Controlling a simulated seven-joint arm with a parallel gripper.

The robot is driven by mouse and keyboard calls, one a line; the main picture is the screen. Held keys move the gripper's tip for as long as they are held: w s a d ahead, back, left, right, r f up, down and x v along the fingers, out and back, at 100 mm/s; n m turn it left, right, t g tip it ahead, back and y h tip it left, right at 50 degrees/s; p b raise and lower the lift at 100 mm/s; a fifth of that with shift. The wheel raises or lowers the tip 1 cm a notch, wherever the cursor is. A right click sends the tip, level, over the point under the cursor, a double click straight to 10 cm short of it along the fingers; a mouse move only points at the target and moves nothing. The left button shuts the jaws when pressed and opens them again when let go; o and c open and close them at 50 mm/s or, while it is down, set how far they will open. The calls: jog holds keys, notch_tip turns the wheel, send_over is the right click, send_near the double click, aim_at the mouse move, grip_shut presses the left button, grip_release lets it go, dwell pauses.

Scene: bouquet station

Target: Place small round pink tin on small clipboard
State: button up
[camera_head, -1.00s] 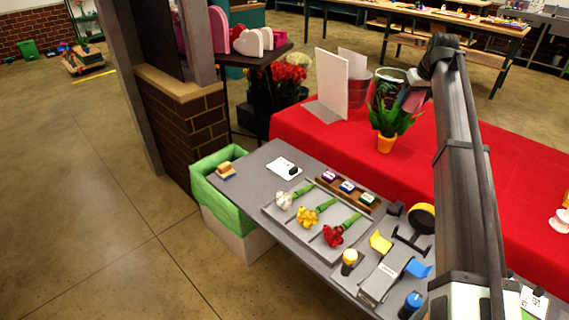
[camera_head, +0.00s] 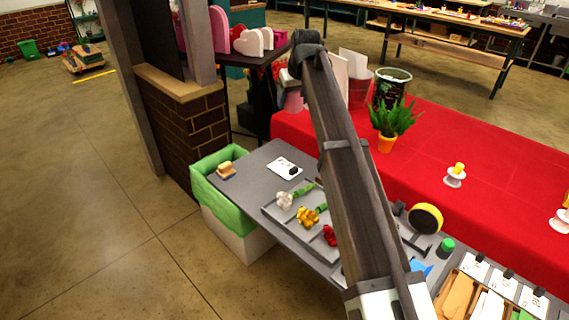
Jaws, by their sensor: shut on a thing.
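The small clipboard, seen as a white sheet with a dark clip (camera_head: 281,165), lies flat at the far end of the grey table. My gripper (camera_head: 289,84) is raised at the end of my arm, above and behind the clipboard in the picture. A pink thing, apparently the small round pink tin (camera_head: 293,103), shows just under it and seems held. The fingers are small and partly hidden by my arm, so the grip's details are unclear. The tin is apart from the clipboard.
A sponge-like block (camera_head: 226,170) lies left of the clipboard. A grey tray (camera_head: 275,213) with flowers is in front. A potted plant (camera_head: 387,142) stands on the red-covered table (camera_head: 430,150). More white cards with dark clips (camera_head: 503,286) lie at lower right.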

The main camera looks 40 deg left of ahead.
jog(key=s+a, duration=0.2)
jog(key=s, duration=0.1)
send_over(282, 164)
jog(key=d, duration=0.2)
notch_tip(282, 164, down, 12)
jog(key=shift+s+a+f, duration=0.1)
jog(key=shift+f, duration=1.7)
jog(key=shift+s+a+f, duration=0.1)
jog(key=shift+s+f, duration=0.05)
jog(key=shift+f, duration=1.6)
jog(key=shift+s+a+f, duration=0.1)
jog(key=shift+f, duration=1.7)
jog(key=shift+d+f, duration=0.1)
jog(key=shift+f, duration=0.1)
jog(key=o, duration=1.1)
jog(key=v, duration=1.2)
jog(key=shift+r, duration=0.2)
